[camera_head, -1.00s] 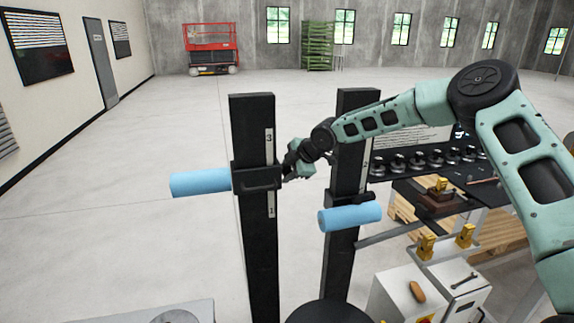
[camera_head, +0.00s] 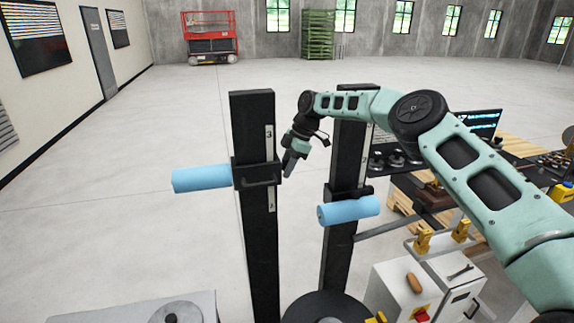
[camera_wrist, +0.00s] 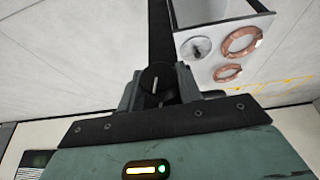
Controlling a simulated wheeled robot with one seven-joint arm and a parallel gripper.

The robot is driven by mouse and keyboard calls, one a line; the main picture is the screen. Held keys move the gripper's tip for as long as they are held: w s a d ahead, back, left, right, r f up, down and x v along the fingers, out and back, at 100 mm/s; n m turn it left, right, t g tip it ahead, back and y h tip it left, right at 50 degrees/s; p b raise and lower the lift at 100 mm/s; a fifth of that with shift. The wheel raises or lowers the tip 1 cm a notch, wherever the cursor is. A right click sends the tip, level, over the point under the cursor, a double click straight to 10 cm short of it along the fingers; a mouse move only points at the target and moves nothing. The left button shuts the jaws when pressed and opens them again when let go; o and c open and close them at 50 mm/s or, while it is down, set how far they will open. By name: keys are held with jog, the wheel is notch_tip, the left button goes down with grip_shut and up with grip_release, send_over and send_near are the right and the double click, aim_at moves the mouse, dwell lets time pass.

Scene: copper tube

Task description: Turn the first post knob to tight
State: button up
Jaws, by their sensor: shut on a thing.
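The first post (camera_head: 258,215) is the left black upright in the head view, with a white scale strip. Its black bracket (camera_head: 257,173) carries a blue roller (camera_head: 201,179) on the left. My gripper (camera_head: 288,165) is at the right side of this bracket, and the knob is hidden there. In the wrist view a dark round knob (camera_wrist: 156,76) with a pale line on its face sits between my fingers (camera_wrist: 157,88). My gripper is shut on it. Whether the knob is tight cannot be told.
A second black post (camera_head: 341,175) with a blue roller (camera_head: 348,210) stands close on the right. A white cabinet (camera_head: 400,285) and a bench with parts are farther right. The wrist view shows copper coils (camera_wrist: 240,42) on a pale surface. The floor at left is open.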

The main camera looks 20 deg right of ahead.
jog(key=shift+g, duration=0.7)
dwell(0.4)
jog(key=o, duration=1)
